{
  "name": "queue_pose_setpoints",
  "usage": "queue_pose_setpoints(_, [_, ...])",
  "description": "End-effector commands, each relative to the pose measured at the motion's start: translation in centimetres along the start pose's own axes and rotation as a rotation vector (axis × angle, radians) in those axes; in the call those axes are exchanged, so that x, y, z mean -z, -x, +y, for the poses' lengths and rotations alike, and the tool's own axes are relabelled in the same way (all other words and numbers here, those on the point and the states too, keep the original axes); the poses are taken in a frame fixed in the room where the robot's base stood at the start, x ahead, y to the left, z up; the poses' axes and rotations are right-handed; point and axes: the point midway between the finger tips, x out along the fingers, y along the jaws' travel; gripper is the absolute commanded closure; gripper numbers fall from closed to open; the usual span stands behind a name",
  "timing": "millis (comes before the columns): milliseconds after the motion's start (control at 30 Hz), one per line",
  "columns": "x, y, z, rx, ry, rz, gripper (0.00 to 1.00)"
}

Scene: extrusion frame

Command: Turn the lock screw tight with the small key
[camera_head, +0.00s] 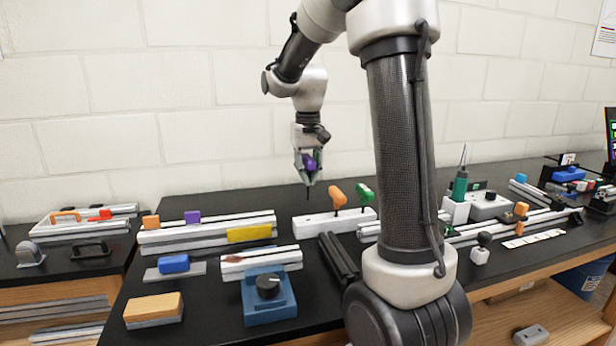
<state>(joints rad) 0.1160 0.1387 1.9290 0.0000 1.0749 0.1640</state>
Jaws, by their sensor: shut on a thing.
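My gripper (309,172) hangs pointing down above the back of the black bench, in front of the white wall. It is shut on a purple-handled key (310,163), whose thin dark shaft points straight down below the fingertips. The key's tip appears clear of everything. A white block (316,226) stands below and to the right of the gripper; an orange-handled key (337,196) and a green-handled key (365,194) stand upright in it. I cannot make out the lock screw at this size.
Silver extrusions (205,235) with orange, purple and yellow pieces lie left of the block. A blue fixture with a black knob (268,286) and an orange-topped sponge-like block (153,308) sit nearer. A green-handled tool (461,184) stands in a white holder at right.

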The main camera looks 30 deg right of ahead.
Motion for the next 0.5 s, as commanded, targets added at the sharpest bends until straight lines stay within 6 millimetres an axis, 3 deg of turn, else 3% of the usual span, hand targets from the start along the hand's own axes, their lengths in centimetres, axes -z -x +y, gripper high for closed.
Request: queue_pose_setpoints(500, [0.1,4.6,0.0,0.000,0.000,0.004,1.00])
